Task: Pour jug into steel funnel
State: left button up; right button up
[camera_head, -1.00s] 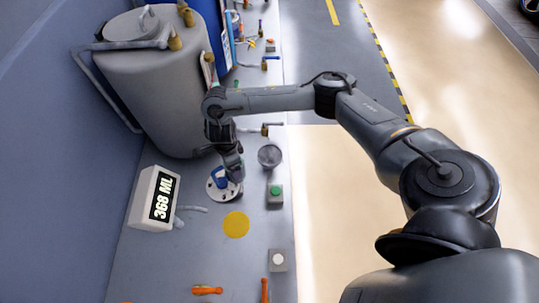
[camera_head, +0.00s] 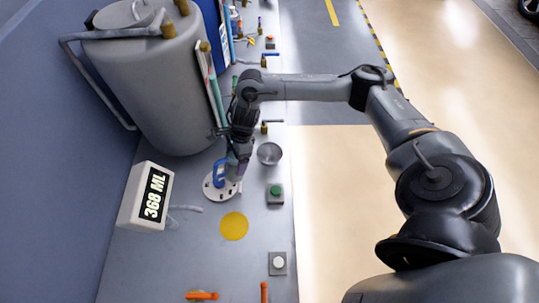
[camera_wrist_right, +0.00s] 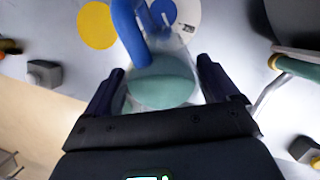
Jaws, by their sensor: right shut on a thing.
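A clear jug with a blue handle (camera_head: 220,172) and green liquid inside is held by my right gripper (camera_head: 236,170). In the head view it overlaps the far part of a white round plate (camera_head: 216,194). In the right wrist view, the jug (camera_wrist_right: 160,85) sits between the two fingers of my gripper (camera_wrist_right: 162,82), which is shut on it. Its base is hidden in the head view, so its height is hard to tell. The steel funnel (camera_head: 269,153) stands to the right of the jug and gripper. My left gripper is out of view.
A display box (camera_head: 148,196) reading 368 ML stands left of the plate. A large grey tank (camera_head: 155,85) rises behind. A yellow disc (camera_head: 234,226), a green button box (camera_head: 275,195) and a white button box (camera_head: 278,263) are on the bench. Orange handles (camera_head: 202,296) lie at the front.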

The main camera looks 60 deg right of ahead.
jog(key=shift+s+d+f+t+y+b, duration=0.2)
jog(key=shift+d+f+y+b, duration=0.2)
jog(key=shift+b, duration=0.2)
jog(key=shift+s+d+f+t+y+b, duration=0.1)
jog(key=shift+d+f+t+y+b, duration=0.15)
jog(key=shift+f+b, duration=0.3)
jog(key=shift+s+d+y+b, duration=0.1)
jog(key=shift+d+y+b, duration=0.05)
jog(key=shift+y+b, duration=0.15)
jog(key=shift+f, duration=0.1)
jog(key=shift+d+y, duration=0.1)
jog(key=shift+y, duration=0.15)
